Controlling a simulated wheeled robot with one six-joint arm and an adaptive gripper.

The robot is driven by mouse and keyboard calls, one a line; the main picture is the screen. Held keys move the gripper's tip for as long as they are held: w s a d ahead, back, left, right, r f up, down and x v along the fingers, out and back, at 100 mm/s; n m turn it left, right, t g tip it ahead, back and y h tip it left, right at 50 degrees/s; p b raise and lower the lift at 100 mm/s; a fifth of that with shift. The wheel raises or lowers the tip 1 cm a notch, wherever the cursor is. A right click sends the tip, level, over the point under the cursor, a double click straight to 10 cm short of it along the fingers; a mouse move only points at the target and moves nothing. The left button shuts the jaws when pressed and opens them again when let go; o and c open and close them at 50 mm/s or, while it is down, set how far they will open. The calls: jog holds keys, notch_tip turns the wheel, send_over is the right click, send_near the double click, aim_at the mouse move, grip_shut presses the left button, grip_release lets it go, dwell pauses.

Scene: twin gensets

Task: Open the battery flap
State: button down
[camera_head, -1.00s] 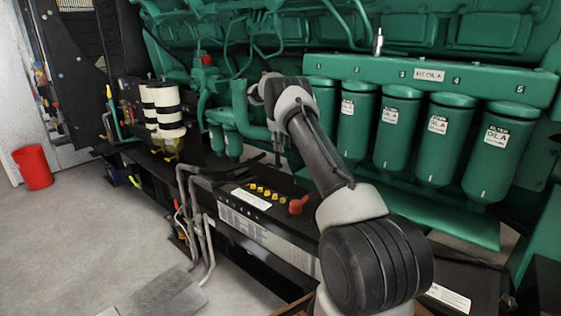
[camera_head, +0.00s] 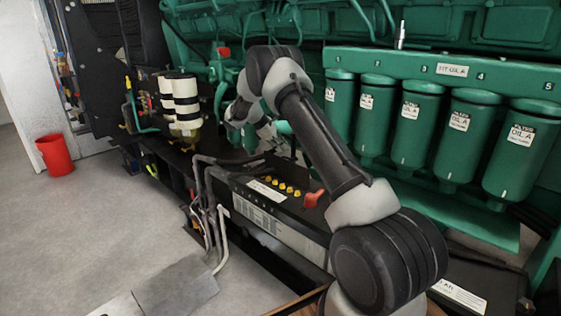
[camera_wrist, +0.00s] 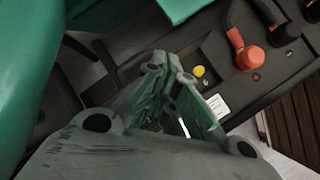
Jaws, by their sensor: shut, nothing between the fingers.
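The battery (camera_head: 262,226) is a long black case with a pale printed front. On its top are several yellow caps (camera_head: 282,187), a white label and a red terminal cover (camera_head: 313,198). In the wrist view the red cover (camera_wrist: 250,57) lies at upper right beside a black one (camera_wrist: 283,28), with one yellow cap (camera_wrist: 198,71) to their left. I cannot tell which part is the flap. My gripper (camera_wrist: 192,112) is shut and empty, above the battery top and left of the red cover in the wrist view. In the head view my arm mostly hides it.
Green oil filters (camera_head: 415,125) hang right of my arm, below the green engine. Grey cables (camera_head: 212,205) run down at the battery's left end. White-banded filters (camera_head: 181,98) stand farther left. A red bucket (camera_head: 55,154) stands on open grey floor (camera_head: 90,235).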

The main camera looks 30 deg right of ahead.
jog(key=s+a+f+n+t+h, duration=0.2)
jog(key=a+f+n+t, duration=0.15)
jog(key=a+n, duration=0.7)
send_near(285, 167)
notch_tip(285, 167, down, 3)
jog(key=d, duration=0.2)
jog(key=shift+w+d+f+t, duration=0.15)
jog(key=shift+w+d+t, duration=0.15)
jog(key=shift+d, duration=0.35)
